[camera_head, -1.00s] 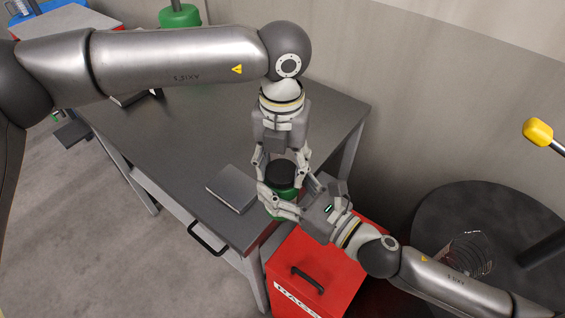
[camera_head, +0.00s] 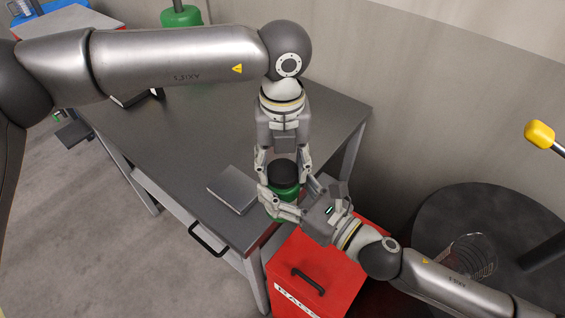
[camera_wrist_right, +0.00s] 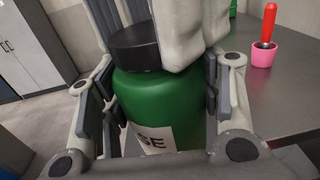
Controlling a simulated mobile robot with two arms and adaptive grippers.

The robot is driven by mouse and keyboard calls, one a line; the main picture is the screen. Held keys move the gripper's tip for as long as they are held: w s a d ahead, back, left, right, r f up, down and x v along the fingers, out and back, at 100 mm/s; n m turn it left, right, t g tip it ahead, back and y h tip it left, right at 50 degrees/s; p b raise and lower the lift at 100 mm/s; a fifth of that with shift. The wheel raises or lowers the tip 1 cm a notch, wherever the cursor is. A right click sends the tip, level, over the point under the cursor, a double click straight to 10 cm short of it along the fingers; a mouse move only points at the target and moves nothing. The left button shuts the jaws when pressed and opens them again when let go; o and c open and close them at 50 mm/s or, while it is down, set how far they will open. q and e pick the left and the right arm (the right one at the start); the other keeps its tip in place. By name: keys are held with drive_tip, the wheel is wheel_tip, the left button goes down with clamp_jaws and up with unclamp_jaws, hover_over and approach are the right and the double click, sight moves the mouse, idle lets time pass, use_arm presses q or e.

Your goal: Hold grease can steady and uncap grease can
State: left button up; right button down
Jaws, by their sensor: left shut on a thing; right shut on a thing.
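The green grease can (camera_head: 285,212) is upright near the table's front right corner, and its label, partly hidden, shows in the right wrist view (camera_wrist_right: 160,105). Its black cap (camera_head: 284,173) is on top of it and also shows in the right wrist view (camera_wrist_right: 134,46). My left gripper (camera_head: 284,176) reaches down from above and is shut on the cap, one finger on either side. My right gripper (camera_head: 284,203) comes from the lower right and is shut on the can's green body; its fingers flank the can in the right wrist view (camera_wrist_right: 158,105).
A grey flat box (camera_head: 233,189) lies on the dark table (camera_head: 190,140), left of the can. A red cabinet (camera_head: 315,270) stands below my right gripper. A dark round drum (camera_head: 475,215) is at the right. A pink cup (camera_wrist_right: 263,55) stands on a surface behind the can.

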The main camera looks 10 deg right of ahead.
use_arm(q)
drive_tip(key=shift+r, duration=1.05)
